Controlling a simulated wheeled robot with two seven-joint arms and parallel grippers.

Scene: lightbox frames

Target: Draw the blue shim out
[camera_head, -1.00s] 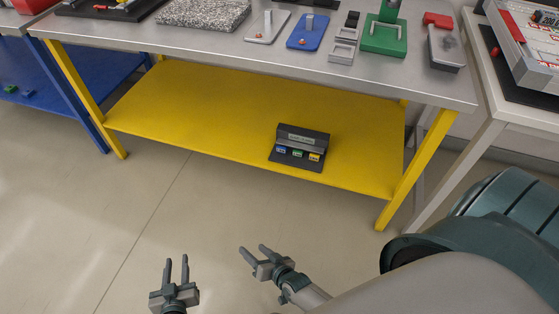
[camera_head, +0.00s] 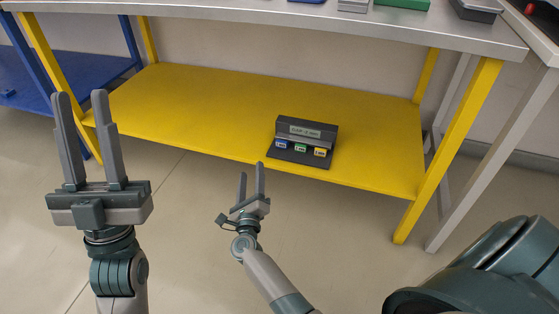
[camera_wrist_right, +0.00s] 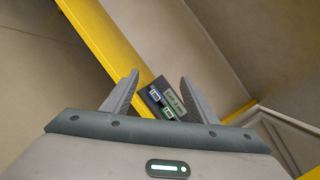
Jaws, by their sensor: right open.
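The blue shim (camera_head: 281,143) is the leftmost of three coloured pieces in a dark holder (camera_head: 308,122) on the yellow lower shelf. The holder has a raised, labelled back. In the right wrist view, the blue shim (camera_wrist_right: 154,95) shows between the fingers, some way beyond them. My right gripper (camera_head: 251,170) is open and empty, in front of the shelf edge, below and left of the holder. In its own view, the right gripper (camera_wrist_right: 160,78) has both fingers apart. My left gripper (camera_head: 80,94) is open and empty, raised at the left.
A green shim (camera_head: 300,147) and a yellow shim (camera_head: 320,152) sit right of the blue one. The grey tabletop (camera_head: 200,16) overhangs the yellow shelf (camera_head: 190,105). A yellow leg (camera_head: 450,150) stands right. The shelf left of the holder is clear.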

